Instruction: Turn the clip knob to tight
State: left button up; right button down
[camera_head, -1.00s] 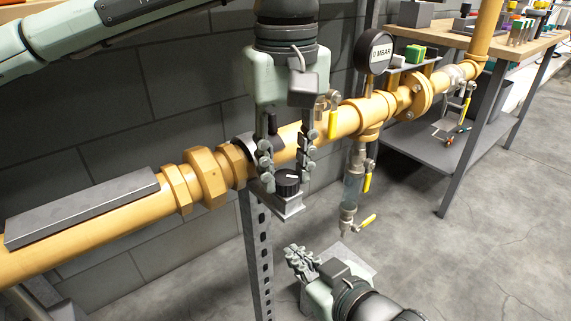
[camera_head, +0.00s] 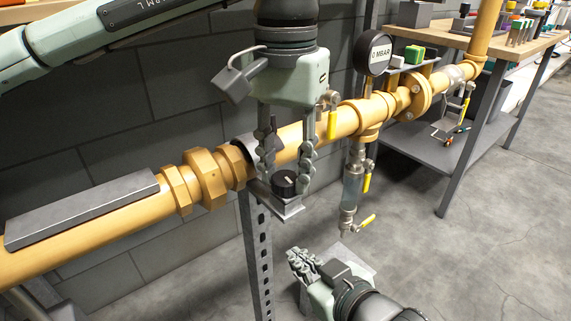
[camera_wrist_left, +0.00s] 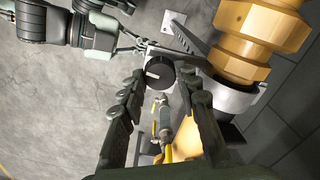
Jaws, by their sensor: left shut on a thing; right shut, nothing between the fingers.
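The clip knob (camera_head: 286,184) is round and black with a white mark, on a grey metal clip bracket (camera_head: 290,209) under the yellow pipe (camera_head: 330,123). In the left wrist view the knob (camera_wrist_left: 160,72) shows its white mark pointing left. My left gripper (camera_head: 285,178) comes down from above, with one finger on each side of the knob, shut on it. In the left wrist view its fingers (camera_wrist_left: 160,88) reach toward the knob from below. My right gripper (camera_head: 299,262) is shut and empty, low in front of the pipe and apart from the knob.
A gauge (camera_head: 374,53) reading 0 MBAR stands on the pipe to the right. Valves with yellow handles (camera_head: 366,220) hang below it. A steel post (camera_head: 259,260) stands below the clip. A workbench (camera_head: 480,40) is at the back right. The floor at the right is clear.

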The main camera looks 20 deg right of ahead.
aim_at(286, 177)
pick_arm(q)
jog(key=shift+m, duration=0.6)
jog(key=o, duration=1.2)
jog(key=shift+c, duration=0.2)
jog(key=shift+r, duration=0.1)
notch_tip(286, 177, up, 12)
jog(key=shift+s, duration=0.1)
